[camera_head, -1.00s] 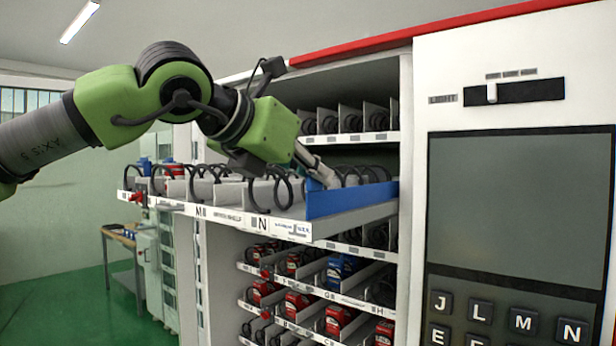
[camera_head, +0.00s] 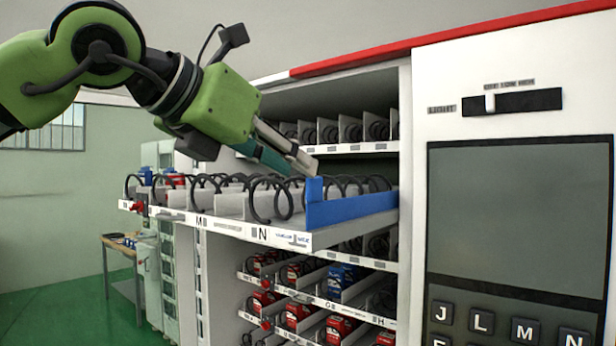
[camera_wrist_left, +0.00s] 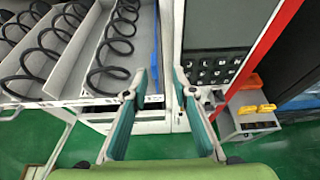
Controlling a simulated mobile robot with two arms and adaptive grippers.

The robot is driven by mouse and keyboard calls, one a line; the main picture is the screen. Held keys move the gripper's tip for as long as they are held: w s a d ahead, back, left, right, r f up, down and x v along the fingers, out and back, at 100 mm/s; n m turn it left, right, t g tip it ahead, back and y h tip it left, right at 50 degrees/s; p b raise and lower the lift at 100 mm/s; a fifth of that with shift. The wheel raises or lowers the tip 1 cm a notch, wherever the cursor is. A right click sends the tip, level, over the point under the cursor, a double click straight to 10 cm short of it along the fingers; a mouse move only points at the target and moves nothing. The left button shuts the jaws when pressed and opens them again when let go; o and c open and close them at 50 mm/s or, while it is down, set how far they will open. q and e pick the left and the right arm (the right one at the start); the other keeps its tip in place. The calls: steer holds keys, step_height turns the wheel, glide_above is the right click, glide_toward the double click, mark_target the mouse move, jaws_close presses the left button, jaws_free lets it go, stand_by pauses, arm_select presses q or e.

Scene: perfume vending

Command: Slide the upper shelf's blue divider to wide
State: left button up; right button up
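The blue divider (camera_head: 350,208) stands upright along the right side of the pulled-out upper shelf (camera_head: 225,228), with a raised tab at its front end. That front end is above the right end of a small label strip (camera_head: 292,239), whose print is hard to read. My left gripper (camera_head: 308,164) is just above the tab and looks clear of it, holding nothing. In the left wrist view its fingers (camera_wrist_left: 160,77) are apart, and part of the blue divider (camera_wrist_left: 156,45) shows beyond the left finger. My right gripper is not in view.
Black spiral coils (camera_head: 270,200) fill the lanes left of the divider. The white cabinet's panel, with a screen (camera_head: 520,215) and keys, stands to the right. Lower shelves (camera_head: 320,300) hold red and blue boxes.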

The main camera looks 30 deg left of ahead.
arm_select(q)
steer(key=v, duration=0.4)
stand_by(0.6)
